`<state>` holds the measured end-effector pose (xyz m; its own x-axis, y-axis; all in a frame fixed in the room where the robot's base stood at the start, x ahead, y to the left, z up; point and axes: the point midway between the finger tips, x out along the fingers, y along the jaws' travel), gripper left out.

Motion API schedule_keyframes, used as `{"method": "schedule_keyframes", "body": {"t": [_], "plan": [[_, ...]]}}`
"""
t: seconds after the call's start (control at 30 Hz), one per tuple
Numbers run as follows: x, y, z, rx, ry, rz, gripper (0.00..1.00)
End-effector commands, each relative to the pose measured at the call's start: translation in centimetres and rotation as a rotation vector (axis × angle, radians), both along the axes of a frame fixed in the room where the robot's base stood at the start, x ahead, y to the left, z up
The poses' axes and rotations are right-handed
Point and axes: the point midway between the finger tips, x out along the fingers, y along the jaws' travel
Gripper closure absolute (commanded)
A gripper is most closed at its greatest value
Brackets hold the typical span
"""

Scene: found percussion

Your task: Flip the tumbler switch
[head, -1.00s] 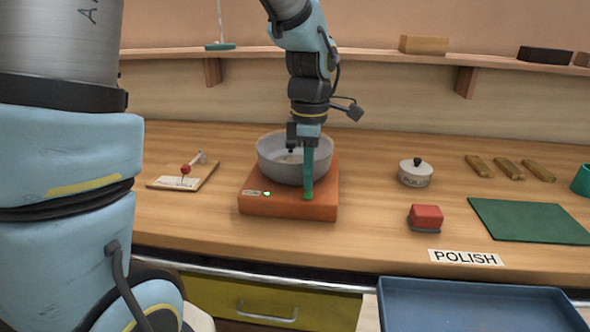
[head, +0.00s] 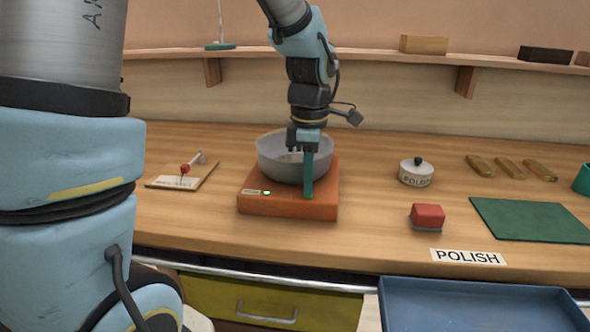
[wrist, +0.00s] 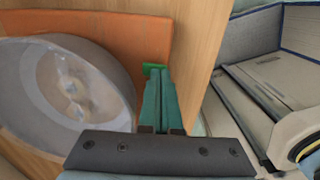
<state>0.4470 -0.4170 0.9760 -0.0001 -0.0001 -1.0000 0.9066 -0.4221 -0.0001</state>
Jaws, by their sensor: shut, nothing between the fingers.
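The tumbler is an orange box (head: 262,205) with a grey bowl (head: 282,170) on top, standing on the bench left of centre in the head view. My gripper (head: 308,196) points down with shut, empty teal fingers at the box's front right, in front of the bowl. In the wrist view, a bright green piece (wrist: 154,69), apparently the switch, shows right at the fingertips (wrist: 158,72). The fingers partly hide it, so I cannot tell its position or whether they touch.
A board with a red-knobbed lever (head: 185,169) lies left of the tumbler. To the right are a lidded grey pot (head: 416,173), a red block (head: 427,216), a green mat (head: 530,220) and several brass bars (head: 508,168). A blue tray (head: 470,305) stands at the front right.

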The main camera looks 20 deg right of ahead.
Motion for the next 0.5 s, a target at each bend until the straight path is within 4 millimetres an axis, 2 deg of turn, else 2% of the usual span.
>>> {"method": "schedule_keyframes", "body": {"t": [0.33, 0.5], "plan": [[-0.01, 0.0, -0.57, 0.0, 0.0, 0.0, 1.0], [-0.01, 0.0, -0.24, 0.0, 0.0, 0.0, 1.0]]}}
